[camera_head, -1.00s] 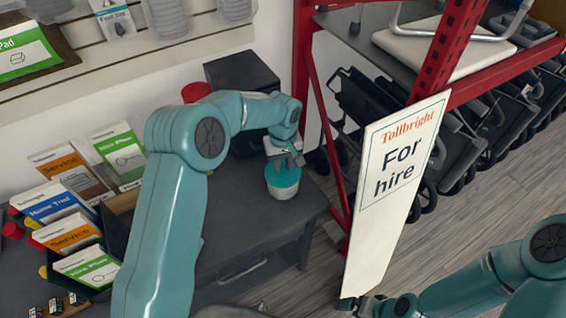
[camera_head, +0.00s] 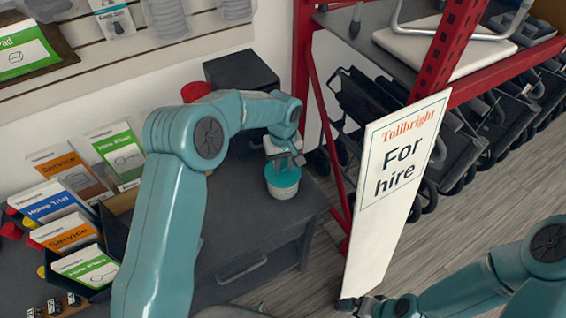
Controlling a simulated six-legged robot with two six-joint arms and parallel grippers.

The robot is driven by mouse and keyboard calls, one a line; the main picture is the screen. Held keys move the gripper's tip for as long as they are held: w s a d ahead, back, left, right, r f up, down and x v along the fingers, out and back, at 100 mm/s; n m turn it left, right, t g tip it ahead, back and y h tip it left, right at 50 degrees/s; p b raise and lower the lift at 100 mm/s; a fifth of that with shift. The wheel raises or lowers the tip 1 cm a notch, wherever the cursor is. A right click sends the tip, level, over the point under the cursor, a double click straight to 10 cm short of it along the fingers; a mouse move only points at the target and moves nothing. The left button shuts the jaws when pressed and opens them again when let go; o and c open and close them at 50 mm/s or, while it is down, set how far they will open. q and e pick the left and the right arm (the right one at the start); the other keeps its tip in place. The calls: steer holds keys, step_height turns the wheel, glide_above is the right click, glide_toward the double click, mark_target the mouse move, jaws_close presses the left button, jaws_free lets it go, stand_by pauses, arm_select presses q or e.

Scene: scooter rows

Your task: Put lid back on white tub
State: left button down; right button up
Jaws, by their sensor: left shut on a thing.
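The white tub (camera_head: 283,192) stands upright on the dark counter near its right end. A teal lid (camera_head: 283,177) sits at the top of the tub; I cannot tell whether it is fully seated. My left gripper (camera_head: 284,163) points down over the lid and is shut on it, hiding part of its top. My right gripper (camera_head: 352,304) is low in the picture at the foot of the "For hire" sign, far from the tub. Its fingers are too small and covered to read.
The white "For hire" sign (camera_head: 400,170) stands right of the counter (camera_head: 240,215), before a red rack post (camera_head: 440,60). A black box (camera_head: 242,72) and a red object (camera_head: 196,91) stand behind my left arm. Leaflet holders (camera_head: 87,265) fill the counter's left side.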

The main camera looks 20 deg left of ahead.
arm_select(q)
steer(key=shift+f+b, duration=0.2)
steer(key=shift+b, duration=0.3)
stand_by(1.1)
stand_by(0.3)
steer(key=shift+c, duration=1.8)
jaws_free()
steer(key=shift+r+p, duration=2.1)
steer(key=shift+r, duration=1.45)
